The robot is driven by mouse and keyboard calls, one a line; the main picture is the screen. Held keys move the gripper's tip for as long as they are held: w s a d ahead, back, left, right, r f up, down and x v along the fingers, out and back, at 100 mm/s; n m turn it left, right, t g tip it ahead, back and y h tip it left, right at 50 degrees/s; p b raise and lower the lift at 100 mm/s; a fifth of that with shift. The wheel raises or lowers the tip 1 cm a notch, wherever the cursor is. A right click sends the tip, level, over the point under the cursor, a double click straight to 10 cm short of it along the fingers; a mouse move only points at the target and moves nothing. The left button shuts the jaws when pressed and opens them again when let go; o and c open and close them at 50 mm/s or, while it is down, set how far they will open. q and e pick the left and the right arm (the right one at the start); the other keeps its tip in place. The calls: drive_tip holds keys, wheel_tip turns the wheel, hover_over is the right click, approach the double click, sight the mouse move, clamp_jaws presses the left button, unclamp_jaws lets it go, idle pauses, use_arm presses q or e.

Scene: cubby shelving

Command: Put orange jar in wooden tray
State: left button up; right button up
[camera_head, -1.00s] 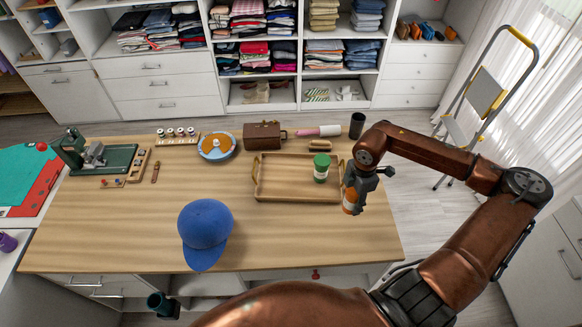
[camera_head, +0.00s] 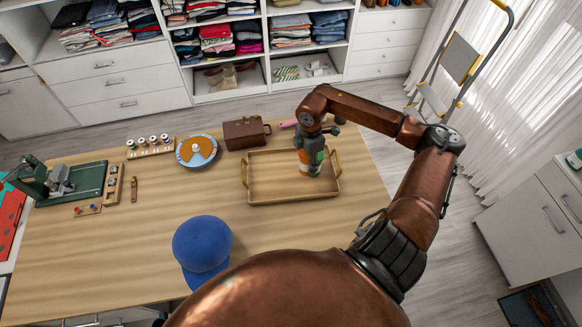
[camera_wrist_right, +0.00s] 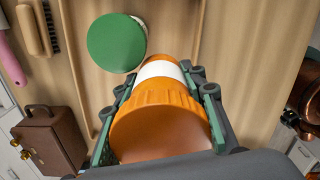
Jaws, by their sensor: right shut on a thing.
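The orange jar (camera_head: 304,169), with an orange lid and a white band, is held in my right gripper (camera_head: 311,148). In the right wrist view the jar (camera_wrist_right: 160,120) sits between both fingers, its lid toward the camera. The wooden tray (camera_head: 295,199) has a low rim and brass-coloured handles. The jar is over or in the tray's right part; I cannot tell if it touches the floor. A green-lidded jar (camera_wrist_right: 117,42) stands close beside it in the tray, partly hidden by my gripper in the head view. My left gripper is not seen.
A blue cap (camera_head: 202,247) lies at the front. The tray's left part is clear.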

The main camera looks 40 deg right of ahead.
drive_tip(key=w+f, duration=0.2)
drive_tip(key=w+a+f+p, duration=0.1)
drive_tip(key=w+f, duration=0.1)
drive_tip(key=w, duration=0.1)
drive_tip(key=shift+w+a+f, duration=0.1)
drive_tip(key=shift+w+f, duration=0.1)
drive_tip(key=shift+f, duration=0.2)
drive_tip(key=shift+w+f, duration=0.85)
wheel_tip(320, 180, down, 3)
drive_tip(key=shift+a+r+p, duration=0.1)
drive_tip(key=shift+p, duration=0.45)
drive_tip(key=shift+f, duration=0.3)
drive_tip(key=o, duration=1.1)
drive_tip(key=shift+f, duration=0.15)
drive_tip(key=shift+c, duration=0.2)
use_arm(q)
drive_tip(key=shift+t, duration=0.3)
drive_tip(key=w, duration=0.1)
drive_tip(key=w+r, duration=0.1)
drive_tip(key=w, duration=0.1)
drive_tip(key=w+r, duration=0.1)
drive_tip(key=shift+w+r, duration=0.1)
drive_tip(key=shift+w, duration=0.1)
use_arm(e)
drive_tip(key=shift+o, duration=0.7)
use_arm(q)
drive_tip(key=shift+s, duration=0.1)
